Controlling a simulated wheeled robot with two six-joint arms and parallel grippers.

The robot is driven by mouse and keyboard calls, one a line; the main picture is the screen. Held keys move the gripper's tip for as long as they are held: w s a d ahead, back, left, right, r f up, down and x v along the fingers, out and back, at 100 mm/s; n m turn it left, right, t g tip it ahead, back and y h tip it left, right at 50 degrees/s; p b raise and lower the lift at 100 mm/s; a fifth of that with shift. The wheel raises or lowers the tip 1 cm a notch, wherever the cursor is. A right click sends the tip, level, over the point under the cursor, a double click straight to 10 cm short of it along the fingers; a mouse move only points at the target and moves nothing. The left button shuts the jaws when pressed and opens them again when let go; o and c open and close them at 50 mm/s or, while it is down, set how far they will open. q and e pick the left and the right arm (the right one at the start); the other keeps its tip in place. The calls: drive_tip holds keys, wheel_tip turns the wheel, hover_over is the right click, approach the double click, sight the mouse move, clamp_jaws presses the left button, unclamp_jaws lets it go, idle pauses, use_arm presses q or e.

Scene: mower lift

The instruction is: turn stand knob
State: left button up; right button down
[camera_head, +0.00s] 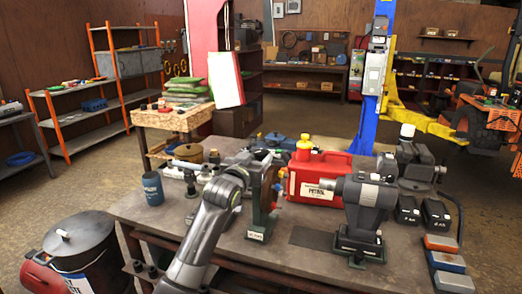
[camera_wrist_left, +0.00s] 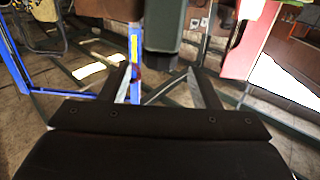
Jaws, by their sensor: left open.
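A dark green stand (camera_head: 263,222) with a label on its foot and a brownish round part near its top stands on the workbench, just beyond my left forearm. I cannot make out its knob clearly. My left gripper (camera_head: 266,160) is by the stand's upper part, partly hidden by my own wrist. In the left wrist view the left gripper (camera_wrist_left: 164,80) has its two fingers spread, with nothing held between them. A dark green block (camera_wrist_left: 165,28), seemingly part of the stand, is just beyond the fingertips there. I cannot tell whether they touch. My right gripper does not show.
A red petrol can (camera_head: 318,176) stands right of the stand. A grey machine on a green base (camera_head: 363,205) is further right. A blue cup (camera_head: 152,189) is at the bench's left. Coloured blocks (camera_head: 444,262) line the right edge. The bench front (camera_head: 180,222) is mostly clear.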

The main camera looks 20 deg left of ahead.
sight(259, 154)
use_arm(q)
drive_tip(key=shift+w+d+p, duration=0.15)
drive_tip(key=shift+w+p, duration=0.25)
drive_tip(key=shift+w, duration=1.85)
drive_tip(key=c, duration=1)
